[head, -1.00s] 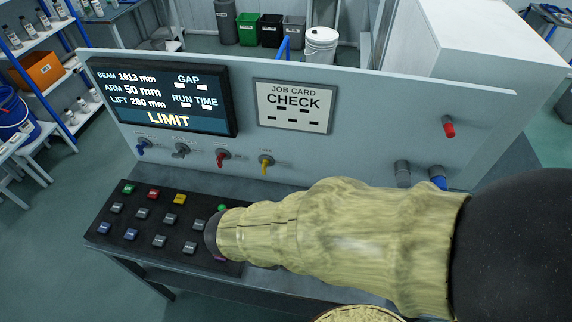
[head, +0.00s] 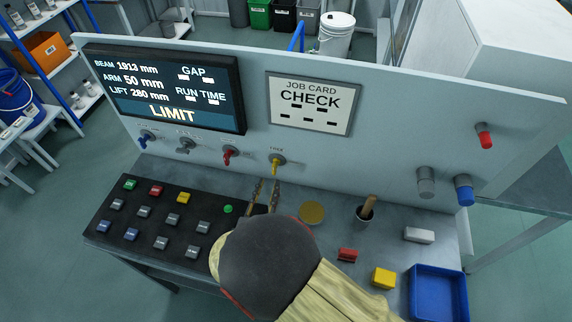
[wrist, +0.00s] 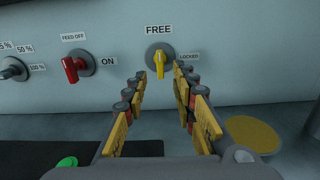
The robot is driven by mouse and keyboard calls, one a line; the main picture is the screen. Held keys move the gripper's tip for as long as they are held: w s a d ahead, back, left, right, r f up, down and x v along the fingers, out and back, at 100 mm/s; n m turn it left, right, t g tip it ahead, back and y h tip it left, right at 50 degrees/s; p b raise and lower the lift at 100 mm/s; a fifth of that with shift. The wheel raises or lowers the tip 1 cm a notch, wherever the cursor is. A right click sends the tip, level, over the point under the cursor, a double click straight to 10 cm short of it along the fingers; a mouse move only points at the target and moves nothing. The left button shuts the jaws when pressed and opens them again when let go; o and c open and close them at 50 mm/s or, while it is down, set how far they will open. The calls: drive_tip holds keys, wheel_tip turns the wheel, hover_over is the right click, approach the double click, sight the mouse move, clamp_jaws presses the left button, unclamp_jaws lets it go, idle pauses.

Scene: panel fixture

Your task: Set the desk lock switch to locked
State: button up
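The desk lock switch is a yellow lever (head: 277,167) on a round grey base, low on the panel. In the wrist view the yellow lever (wrist: 160,64) is upright, in line with the FREE label (wrist: 158,29); the LOCKED label (wrist: 189,56) is at its right. My gripper (wrist: 158,78) is open, its fingers on either side of and below the lever. The right fingertip is close to the lever; I cannot tell whether it touches. In the head view my gripper (head: 264,184) reaches up toward the switch, its fingers partly hidden by my wrist.
A red feed switch (wrist: 74,68) is left of the lock switch. A keypad (head: 150,222) lies at the desk's left. The screen (head: 165,88) reads LIMIT.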

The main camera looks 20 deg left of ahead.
sight(273, 170)
drive_tip(key=w, duration=0.2)
drive_tip(key=w+b, duration=0.1)
drive_tip(key=w, duration=0.4)
drive_tip(key=shift+w+a+r+b, duration=0.2)
drive_tip(key=shift+w+a+b, duration=0.15)
drive_tip(key=shift+w+a, duration=0.05)
drive_tip(key=shift+c, duration=1.4)
drive_tip(key=c, duration=0.4)
clamp_jaws()
